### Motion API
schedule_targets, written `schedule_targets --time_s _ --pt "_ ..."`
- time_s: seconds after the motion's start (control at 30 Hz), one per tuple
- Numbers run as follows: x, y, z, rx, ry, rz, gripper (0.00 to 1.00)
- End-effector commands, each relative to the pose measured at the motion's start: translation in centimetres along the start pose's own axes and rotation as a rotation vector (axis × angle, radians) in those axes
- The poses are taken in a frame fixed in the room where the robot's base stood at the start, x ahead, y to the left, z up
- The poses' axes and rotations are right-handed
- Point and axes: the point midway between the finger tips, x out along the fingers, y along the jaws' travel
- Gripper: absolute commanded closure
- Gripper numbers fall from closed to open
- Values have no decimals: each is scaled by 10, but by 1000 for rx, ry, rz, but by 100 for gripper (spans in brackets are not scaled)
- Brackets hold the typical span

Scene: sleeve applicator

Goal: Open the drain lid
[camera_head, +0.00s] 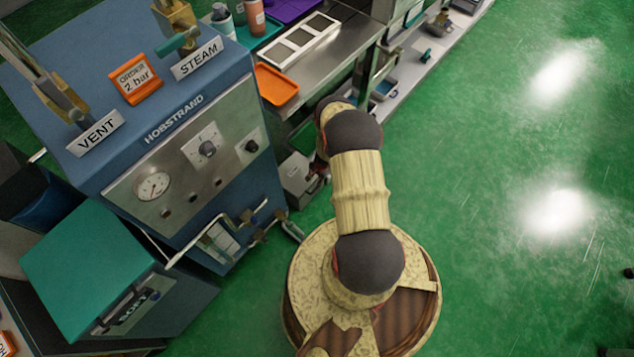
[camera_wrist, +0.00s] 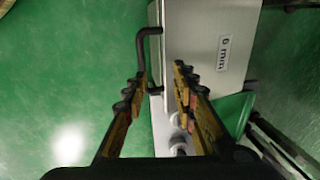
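The left fingertip overlaps the handle's lower part, and the handle's lower end shows between the fingers. I cannot tell whether they touch. In the head view a grey box (camera_head: 298,178) stands low beside the blue machine, and my arm partly hides the gripper.
The blue HOBSTRAND machine (camera_head: 185,185) with its pipes stands left of my arm. A steel bench (camera_head: 335,45) with an orange tray (camera_head: 276,84) is behind. A green part (camera_wrist: 236,112) lies right of my gripper.

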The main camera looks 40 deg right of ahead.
Motion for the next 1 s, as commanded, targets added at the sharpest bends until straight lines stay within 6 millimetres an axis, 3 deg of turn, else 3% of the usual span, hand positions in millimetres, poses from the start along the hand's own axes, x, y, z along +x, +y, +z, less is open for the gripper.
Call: schedule_targets --time_s 0.3,1.0 --pt "23 15 -1 1 1 -1 73" --pt "24 16 0 0 0 0 73"
